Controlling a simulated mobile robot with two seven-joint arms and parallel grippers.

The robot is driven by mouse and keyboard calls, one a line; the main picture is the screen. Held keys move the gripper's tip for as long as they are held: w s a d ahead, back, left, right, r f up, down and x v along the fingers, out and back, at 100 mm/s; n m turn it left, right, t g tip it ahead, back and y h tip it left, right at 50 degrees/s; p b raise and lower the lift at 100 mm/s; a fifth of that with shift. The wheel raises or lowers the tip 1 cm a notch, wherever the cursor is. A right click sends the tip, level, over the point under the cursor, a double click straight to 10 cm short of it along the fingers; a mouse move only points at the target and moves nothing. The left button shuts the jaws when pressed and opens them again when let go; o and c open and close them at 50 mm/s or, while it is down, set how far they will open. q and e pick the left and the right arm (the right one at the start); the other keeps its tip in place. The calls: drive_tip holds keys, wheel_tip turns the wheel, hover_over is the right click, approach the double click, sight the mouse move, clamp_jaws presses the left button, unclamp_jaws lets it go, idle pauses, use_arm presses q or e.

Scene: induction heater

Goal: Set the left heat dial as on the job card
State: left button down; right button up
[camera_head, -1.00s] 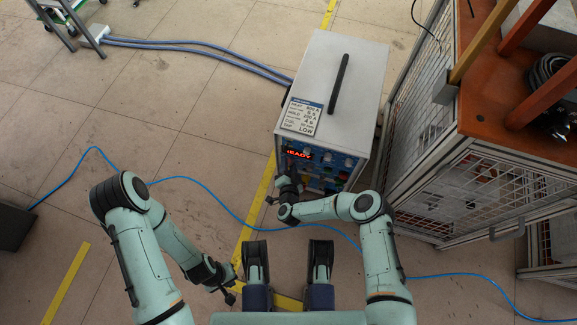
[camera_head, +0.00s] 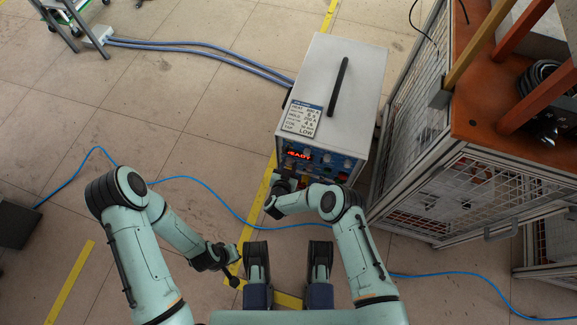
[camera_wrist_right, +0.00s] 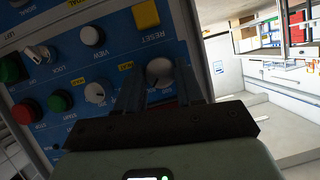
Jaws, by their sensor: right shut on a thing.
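The heater (camera_head: 345,75) is a light grey cabinet with a blue front panel and a lit red display (camera_head: 299,154). The job card (camera_head: 303,117) lies on its top; HEAT, HOLD and TAP LOW lines can be made out, but the figures are blurred. My right gripper (camera_head: 284,181) is at the panel's lower left. In the right wrist view, its two fingers (camera_wrist_right: 158,88) are shut on a round grey dial (camera_wrist_right: 160,72), whose label and pointer I cannot read. My left gripper (camera_head: 232,266) hangs over the floor, away from the heater; its jaws are unclear.
In the wrist view, other grey knobs (camera_wrist_right: 95,93), a yellow button (camera_wrist_right: 146,14), and green (camera_wrist_right: 57,102) and red (camera_wrist_right: 25,112) buttons sit near the held dial. A mesh cage (camera_head: 420,120) stands right of the heater. A blue cable (camera_head: 215,195) crosses the floor.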

use_arm(q)
drive_tip(key=shift+s+f, duration=0.1)
drive_tip(key=shift+s, duration=0.05)
use_arm(e)
drive_tip(key=shift+a+n, duration=0.1)
drive_tip(key=shift+n, duration=0.3)
drive_tip(key=o, duration=1)
drive_tip(key=shift+o, duration=0.2)
drive_tip(key=shift+s+r, duration=0.1)
drive_tip(key=shift+s, duration=0.05)
use_arm(q)
drive_tip(key=w+d+r+p, duration=0.1)
drive_tip(key=r+p, duration=0.1)
drive_tip(key=r, duration=0.2)
drive_tip(key=w+d+r+t+p, duration=0.1)
drive_tip(key=w+r+p, duration=0.1)
drive_tip(key=r+p, duration=0.1)
drive_tip(key=shift+w+d+r+m, duration=0.25)
drive_tip(key=shift+w+r+m, duration=0.05)
drive_tip(key=shift+r, duration=0.05)
use_arm(e)
drive_tip(key=v, duration=1.3)
drive_tip(key=shift+a, duration=0.2)
